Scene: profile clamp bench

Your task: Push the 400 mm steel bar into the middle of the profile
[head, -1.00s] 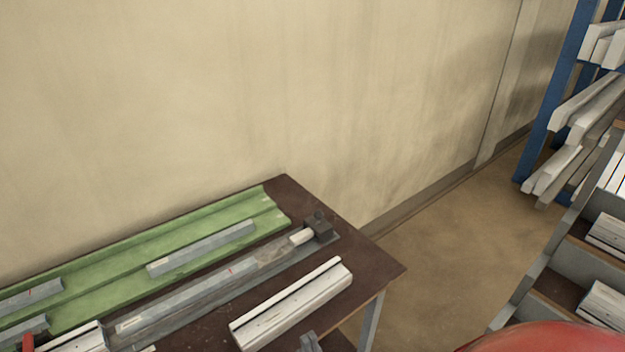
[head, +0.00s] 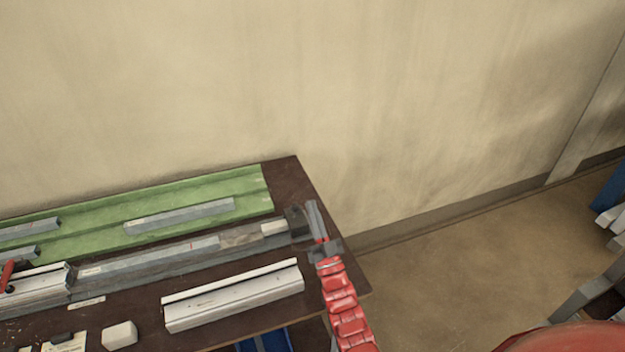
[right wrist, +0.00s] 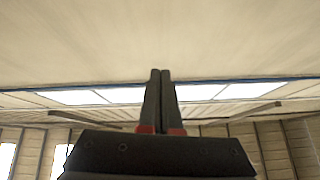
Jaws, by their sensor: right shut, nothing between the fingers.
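A long grey steel bar (head: 150,259) with a red mark lies in a rail along the bench; I cannot read its length. A white profile (head: 40,288) sits at the rail's left end, cut by the picture edge. A small white block (head: 273,228) and a dark end block (head: 296,221) are at the rail's right end. My right gripper (head: 311,208) is upright beside the dark block; I cannot tell whether they touch. Its fingers (right wrist: 160,80) are shut and empty in the right wrist view. My left gripper is not in view.
A green tray (head: 255,186) at the back holds several grey bars (head: 180,216). A loose white profile (head: 235,297) lies in front of the rail. A white block (head: 120,335) and a red handle (head: 7,275) are at the left. Open floor (head: 460,250) lies to the right.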

